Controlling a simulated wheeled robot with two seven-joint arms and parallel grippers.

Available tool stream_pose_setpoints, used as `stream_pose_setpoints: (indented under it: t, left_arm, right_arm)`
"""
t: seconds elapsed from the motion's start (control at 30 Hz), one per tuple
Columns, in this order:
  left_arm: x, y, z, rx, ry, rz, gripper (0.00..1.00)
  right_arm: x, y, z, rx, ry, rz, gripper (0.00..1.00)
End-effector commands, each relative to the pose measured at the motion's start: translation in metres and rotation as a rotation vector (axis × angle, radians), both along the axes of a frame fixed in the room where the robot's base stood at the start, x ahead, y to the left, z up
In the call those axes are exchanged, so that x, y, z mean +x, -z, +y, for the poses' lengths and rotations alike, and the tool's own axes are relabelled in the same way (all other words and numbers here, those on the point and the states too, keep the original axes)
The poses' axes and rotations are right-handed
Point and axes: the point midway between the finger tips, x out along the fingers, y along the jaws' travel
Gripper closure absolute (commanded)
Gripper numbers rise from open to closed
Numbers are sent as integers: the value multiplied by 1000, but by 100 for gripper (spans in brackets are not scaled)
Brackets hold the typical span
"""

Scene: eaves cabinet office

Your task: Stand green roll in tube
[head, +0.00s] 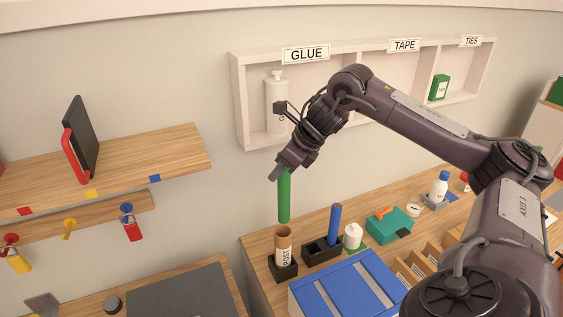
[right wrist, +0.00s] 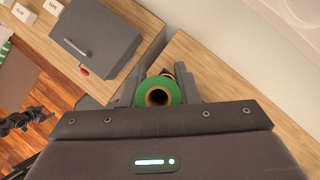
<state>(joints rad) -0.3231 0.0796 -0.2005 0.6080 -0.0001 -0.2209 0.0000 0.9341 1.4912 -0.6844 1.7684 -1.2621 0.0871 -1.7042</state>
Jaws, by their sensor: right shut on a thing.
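My right gripper (head: 281,170) is shut on the green roll (head: 284,198) near its upper end. The roll hangs upright in the head view, its lower end a little above the open brown tube (head: 283,242) marked POST. The tube stands upright in a black holder (head: 284,269) on the desk. In the right wrist view, the green roll (right wrist: 171,91) shows end-on as a ring between the fingers (right wrist: 159,95). The tube is mostly hidden behind it there. My left gripper is not in view.
Right of the tube, a blue roll (head: 334,224) stands in a black box (head: 320,251), beside a white bottle (head: 353,235). A blue-lidded box (head: 345,290) is in front. A labelled wall cabinet (head: 240,100) is behind my arm, and a wooden shelf (head: 150,155) is at left.

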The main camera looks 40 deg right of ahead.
Motion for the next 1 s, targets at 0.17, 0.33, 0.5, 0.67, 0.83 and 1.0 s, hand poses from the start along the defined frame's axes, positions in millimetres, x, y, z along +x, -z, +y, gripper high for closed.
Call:
stream_pose_setpoints:
  t: [0.17,0.33,0.5,0.67,0.83,1.0]
  left_arm:
    - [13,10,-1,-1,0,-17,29]
    - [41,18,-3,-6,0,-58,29]
    - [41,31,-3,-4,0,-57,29]
    - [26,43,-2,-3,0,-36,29]
    - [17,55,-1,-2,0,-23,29]
    - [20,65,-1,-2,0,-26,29]
  right_arm:
    - [0,10,0,0,0,-1,100]
    - [1,23,0,1,1,-2,100]
    - [0,37,0,1,2,-1,100]
    - [1,49,0,1,2,-1,100]
    - [0,63,0,0,2,0,100]
    - [1,76,0,1,2,-1,100]
